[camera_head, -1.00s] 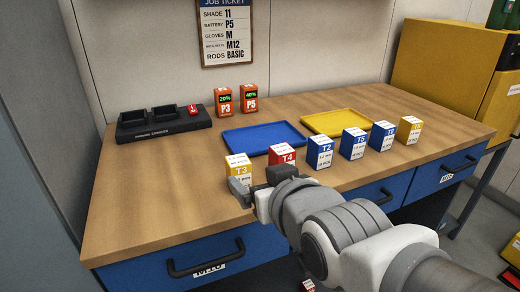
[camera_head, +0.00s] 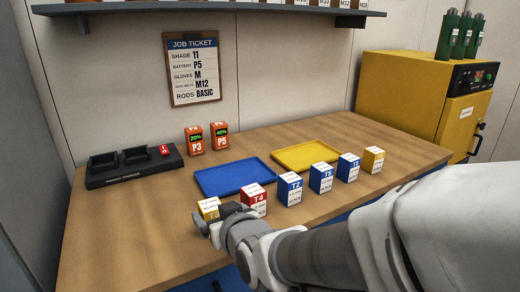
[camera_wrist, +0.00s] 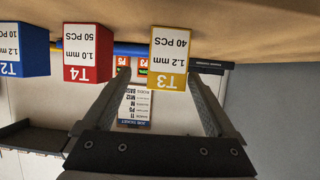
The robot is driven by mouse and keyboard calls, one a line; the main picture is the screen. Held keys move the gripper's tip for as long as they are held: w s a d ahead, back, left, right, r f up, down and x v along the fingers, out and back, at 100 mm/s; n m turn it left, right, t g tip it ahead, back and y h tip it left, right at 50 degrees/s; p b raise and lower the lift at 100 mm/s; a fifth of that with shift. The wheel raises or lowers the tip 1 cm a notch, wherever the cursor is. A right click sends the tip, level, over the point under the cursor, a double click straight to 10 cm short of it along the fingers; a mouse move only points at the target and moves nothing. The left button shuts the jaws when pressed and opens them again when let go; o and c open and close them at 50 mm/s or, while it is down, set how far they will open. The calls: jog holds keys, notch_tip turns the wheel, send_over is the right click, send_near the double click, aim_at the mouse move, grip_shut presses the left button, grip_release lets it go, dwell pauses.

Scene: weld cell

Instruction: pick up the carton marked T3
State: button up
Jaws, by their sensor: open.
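The carton marked T3 (camera_head: 208,204) is yellow and white and stands upright on the wooden bench near its front edge. My gripper (camera_head: 216,218) is low at its front, and its fingers hide the carton's lower part in the head view. In the wrist view, which is upside down, the T3 carton (camera_wrist: 170,60) shows between the two spread fingers of my gripper (camera_wrist: 159,78), nearer the right-hand one. The gripper is open, with a gap visible on both sides of the carton. I cannot tell how far the fingertips reach along it.
The red T4 carton (camera_head: 254,200) stands close right of T3, then the blue T2 carton (camera_head: 290,189) and several more cartons. Behind are a blue tray (camera_head: 232,178), a yellow tray (camera_head: 306,156) and two orange batteries. The bench left of T3 is clear.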

aim_at(207, 205)
jog(key=shift+a+r+b+x, duration=0.15)
jog(key=shift+b+x, duration=0.05)
jog(key=shift+x, duration=0.7)
jog(key=shift+a+r+b+x, duration=0.1)
jog(key=shift+a+b+x, duration=0.1)
jog(key=shift+x, duration=0.7)
jog(key=shift+a+r+b+x, duration=0.1)
jog(key=shift+r+b+x, duration=0.1)
jog(key=shift+x, duration=0.7)
jog(key=shift+s, duration=0.1)
jog(key=shift+c, duration=0.3)
grip_shut()
